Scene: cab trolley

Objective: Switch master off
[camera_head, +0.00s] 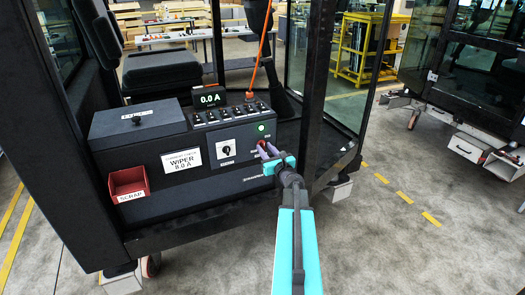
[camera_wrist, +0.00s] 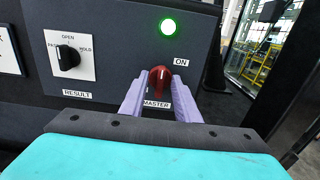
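The red master knob (camera_wrist: 160,80) sits on the dark front panel (camera_wrist: 112,100), above the MASTER label (camera_wrist: 156,105). An ON label (camera_wrist: 181,62) is at its upper right. The green lamp (camera_wrist: 168,27) above it is lit, and also shows in the head view (camera_head: 261,128). My gripper (camera_wrist: 160,88) has its two lilac fingers either side of the knob, apart, with a small gap showing on each side. In the head view my gripper (camera_head: 268,150) is at the panel's right end and mostly hides the knob.
A black RESULT selector (camera_wrist: 68,57) is left of the knob. The display (camera_head: 209,98) reads 0.0 A above a row of switches (camera_head: 232,114). A red SCRAP bin (camera_head: 128,183) hangs at the panel's left. A dark cab post (camera_head: 314,95) stands close right of my gripper.

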